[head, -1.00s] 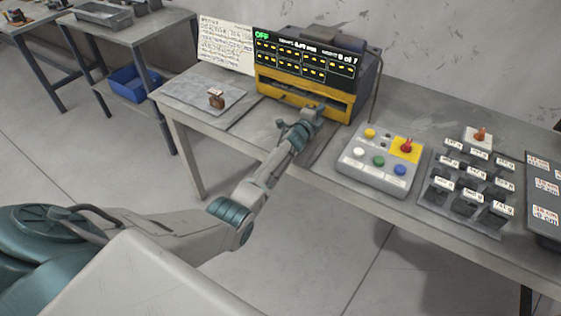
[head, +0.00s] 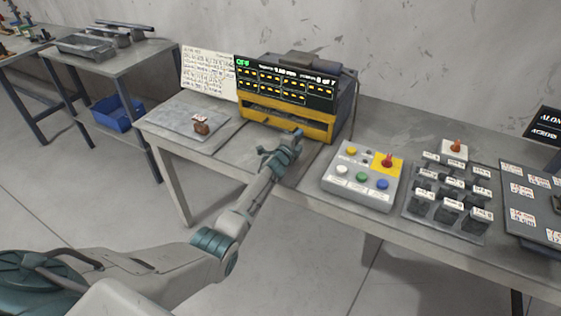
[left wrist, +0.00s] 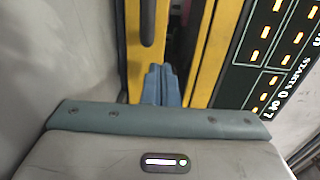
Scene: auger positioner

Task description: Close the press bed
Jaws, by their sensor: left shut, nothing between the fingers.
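The press (head: 288,95) is a boxy machine with a yellow front and a dark display reading OFF, at the back of the table. A dark slot runs across its yellow front, and a flat grey slab (head: 247,152) lies before it; I cannot tell whether this slab is the bed. My left gripper (head: 296,137) is at the lower right of the yellow front. In the left wrist view its blue fingers (left wrist: 161,86) are together and empty, pointing at the gap between two yellow bars (left wrist: 212,55). Contact cannot be told. My right gripper is out of view.
A control box (head: 363,176) with coloured buttons and a red lever stands right of my left gripper. Right of it is a rack of labelled dark blocks (head: 450,190). A small brown block (head: 201,128) sits on a grey plate at the left. A side bench (head: 120,55) stands further left.

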